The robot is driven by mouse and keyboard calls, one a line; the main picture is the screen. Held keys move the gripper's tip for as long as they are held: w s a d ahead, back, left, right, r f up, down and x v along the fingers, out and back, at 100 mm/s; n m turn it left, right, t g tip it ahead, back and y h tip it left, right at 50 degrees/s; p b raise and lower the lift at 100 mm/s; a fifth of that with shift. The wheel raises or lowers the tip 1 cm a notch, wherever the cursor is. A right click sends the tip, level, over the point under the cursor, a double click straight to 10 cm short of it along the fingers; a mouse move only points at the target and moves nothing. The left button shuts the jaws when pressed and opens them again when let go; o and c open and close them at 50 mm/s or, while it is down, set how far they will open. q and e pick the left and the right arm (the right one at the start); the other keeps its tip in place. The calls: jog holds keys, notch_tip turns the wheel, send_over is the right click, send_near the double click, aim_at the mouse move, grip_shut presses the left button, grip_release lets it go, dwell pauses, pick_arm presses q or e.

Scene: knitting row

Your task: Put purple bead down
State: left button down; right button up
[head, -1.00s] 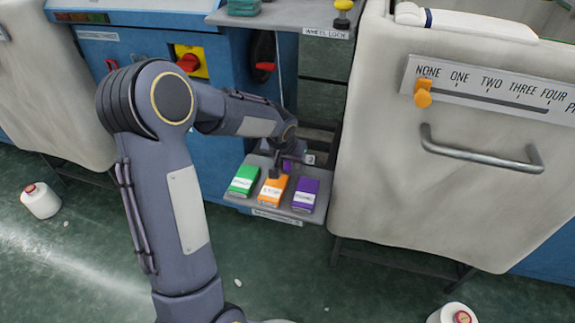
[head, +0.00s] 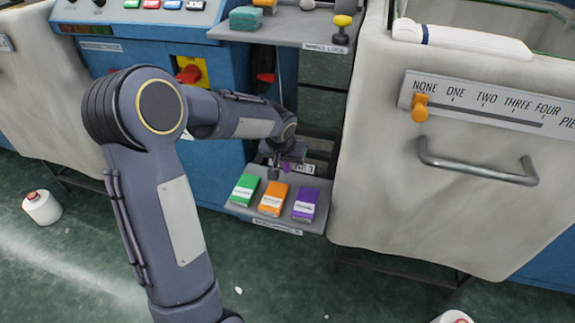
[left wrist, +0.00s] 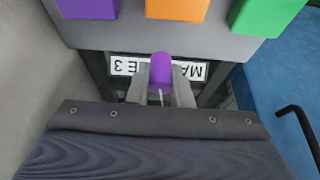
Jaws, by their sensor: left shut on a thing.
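My left gripper (head: 279,170) is shut on a purple bead (left wrist: 160,70), a small upright-looking cylinder between the two fingers in the left wrist view. In the head view the bead (head: 286,167) is a small purple patch, partly hidden by the gripper. The gripper is at the back of a small grey shelf (head: 262,218), behind the boxes. I cannot tell whether the bead touches anything below it. My right gripper is not in view.
A green box (head: 244,190), an orange box (head: 273,198) and a purple box (head: 305,204) stand in a row on the shelf. A pale cloth-covered bin (head: 425,190) with a handle (head: 478,166) borders the shelf's right side. White cones (head: 42,207) stand on the floor.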

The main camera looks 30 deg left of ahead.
pick_arm(q)
jog(key=s+d+r+p, duration=0.35)
jog(key=s+r, duration=0.55)
jog(key=s, duration=0.4)
jog(key=w+d+f+m+h, duration=0.1)
jog(key=w+d+f+m, duration=0.3)
jog(key=w+d, duration=0.45)
notch_tip(320, 180, up, 18)
jog(key=s+n+p, duration=0.1)
jog(key=s+p, duration=0.1)
jog(key=p, duration=2.7)
jog(key=shift+s+r, duration=0.25)
jog(key=shift+s, duration=0.15)
